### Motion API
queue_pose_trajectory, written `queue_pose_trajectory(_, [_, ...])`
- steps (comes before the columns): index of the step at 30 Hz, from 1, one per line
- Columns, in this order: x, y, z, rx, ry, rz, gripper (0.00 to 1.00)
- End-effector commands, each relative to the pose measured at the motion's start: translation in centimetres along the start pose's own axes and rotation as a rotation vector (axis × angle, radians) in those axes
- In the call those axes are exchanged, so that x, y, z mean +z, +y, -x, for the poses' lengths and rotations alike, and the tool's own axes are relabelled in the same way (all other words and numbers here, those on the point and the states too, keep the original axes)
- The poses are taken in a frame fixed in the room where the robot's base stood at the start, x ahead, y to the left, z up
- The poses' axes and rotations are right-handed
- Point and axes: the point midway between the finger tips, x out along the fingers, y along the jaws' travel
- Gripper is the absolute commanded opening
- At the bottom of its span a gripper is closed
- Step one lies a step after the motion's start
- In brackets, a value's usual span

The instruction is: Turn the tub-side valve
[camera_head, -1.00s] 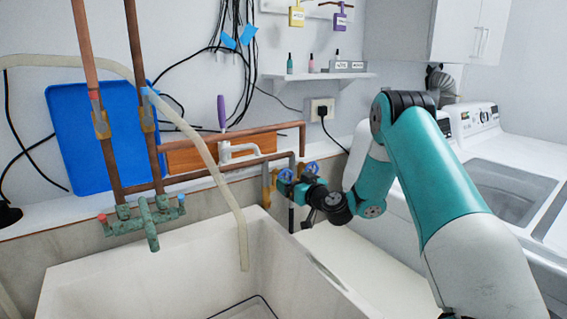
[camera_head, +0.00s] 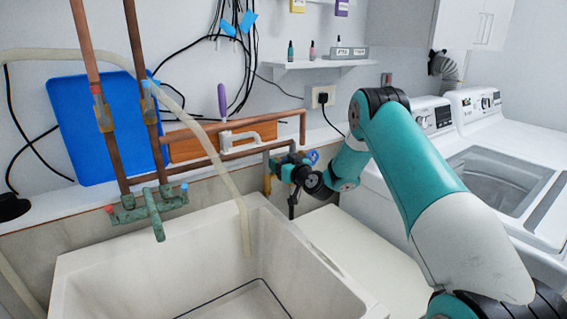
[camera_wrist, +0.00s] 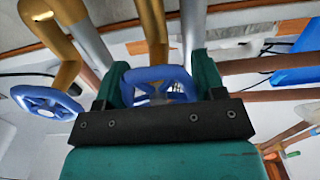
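The tub-side valve has a blue spoked handwheel (camera_wrist: 158,84), which shows between my gripper's fingers in the wrist view. My gripper (camera_wrist: 161,80) has its teal fingers spread, one on each side of this wheel. The wheel nearly fills the gap; firm contact cannot be made out. A second blue handwheel (camera_wrist: 47,103) is left of the fingers, clear of them. In the head view my gripper (camera_head: 288,166) is at the pipes behind the tub's right back corner and hides the tub-side wheel. The second wheel (camera_head: 312,157) shows just right of it.
The white tub (camera_head: 160,245) fills the front left, with a beige hose (camera_head: 210,140) hanging into it. A green faucet (camera_head: 148,208) is on the back wall. Copper pipes (camera_head: 250,128) run close behind my gripper. A washer (camera_head: 505,175) stands at the right.

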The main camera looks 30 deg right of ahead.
Motion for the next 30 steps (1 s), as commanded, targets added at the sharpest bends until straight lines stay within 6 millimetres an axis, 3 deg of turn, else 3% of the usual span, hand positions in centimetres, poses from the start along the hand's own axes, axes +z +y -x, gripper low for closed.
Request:
queue_pose_trajectory(13, [0.6,0.1,0.0,0.003,0.004,0.097,0.4])
queue_pose_trajectory(30, [0.9,-0.3,0.1,0.004,0.005,0.548,0.4])
